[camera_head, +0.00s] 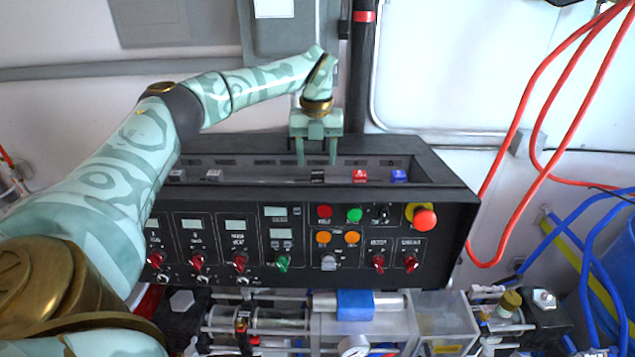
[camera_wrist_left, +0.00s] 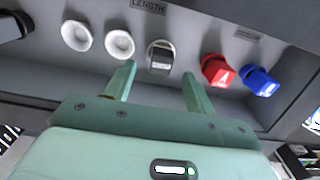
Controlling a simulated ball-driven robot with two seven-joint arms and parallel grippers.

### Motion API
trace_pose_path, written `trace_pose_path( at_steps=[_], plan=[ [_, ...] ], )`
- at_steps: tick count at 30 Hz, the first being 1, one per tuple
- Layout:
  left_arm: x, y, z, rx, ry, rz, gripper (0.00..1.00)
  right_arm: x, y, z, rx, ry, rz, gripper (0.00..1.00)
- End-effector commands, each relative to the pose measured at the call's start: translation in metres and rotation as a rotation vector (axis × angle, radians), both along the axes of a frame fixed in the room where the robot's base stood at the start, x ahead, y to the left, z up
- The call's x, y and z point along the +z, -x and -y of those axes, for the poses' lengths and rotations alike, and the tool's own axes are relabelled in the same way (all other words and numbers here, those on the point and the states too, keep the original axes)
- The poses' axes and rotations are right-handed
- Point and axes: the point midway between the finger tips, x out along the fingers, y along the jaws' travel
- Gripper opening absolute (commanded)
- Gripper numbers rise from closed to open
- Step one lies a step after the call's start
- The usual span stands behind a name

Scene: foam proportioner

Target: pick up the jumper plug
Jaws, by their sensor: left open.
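The jumper plug appears to be the black plug with a pale label and a light ring (camera_wrist_left: 160,58), seated in the recessed strip. In the head view the black plug (camera_head: 317,177) shows just below my left gripper (camera_head: 317,162). My left gripper is open, and its fingers point down over the strip. In the left wrist view my left gripper (camera_wrist_left: 159,72) has its fingertips on either side of the black plug's position, with nothing visibly held. I cannot tell how much height separates the fingertips from the plug. My right gripper is not in view.
A red plug (camera_wrist_left: 216,70) and a blue plug (camera_wrist_left: 260,81) sit to the right of the black plug. Two white round sockets (camera_wrist_left: 119,44) are to its left. The panel's front face (camera_head: 335,235) carries knobs and a red emergency button (camera_head: 425,219). Red hoses (camera_head: 520,170) hang at right.

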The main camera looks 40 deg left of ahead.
Motion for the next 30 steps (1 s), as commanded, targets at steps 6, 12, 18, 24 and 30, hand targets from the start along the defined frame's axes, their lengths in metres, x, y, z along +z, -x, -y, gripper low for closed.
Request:
trace_pose_path(
  at_steps=[6, 12, 18, 24, 30],
  plan=[
    [-0.02, 0.0, 0.001, 0.0, 0.001, -0.002, 0.55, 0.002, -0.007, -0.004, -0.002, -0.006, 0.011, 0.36],
    [-0.052, -0.001, 0.002, 0.0, 0.0, -0.001, 0.55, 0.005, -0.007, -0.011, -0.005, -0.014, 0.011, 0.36],
    [-0.058, -0.001, 0.002, 0.001, 0.0, 0.001, 0.55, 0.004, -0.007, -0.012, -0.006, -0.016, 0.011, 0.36],
    [-0.058, -0.001, 0.002, 0.0, 0.0, 0.001, 0.27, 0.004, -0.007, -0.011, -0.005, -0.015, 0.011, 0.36],
    [-0.058, -0.001, 0.003, 0.0, 0.0, 0.001, 0.06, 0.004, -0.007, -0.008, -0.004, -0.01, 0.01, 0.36]
  ],
)
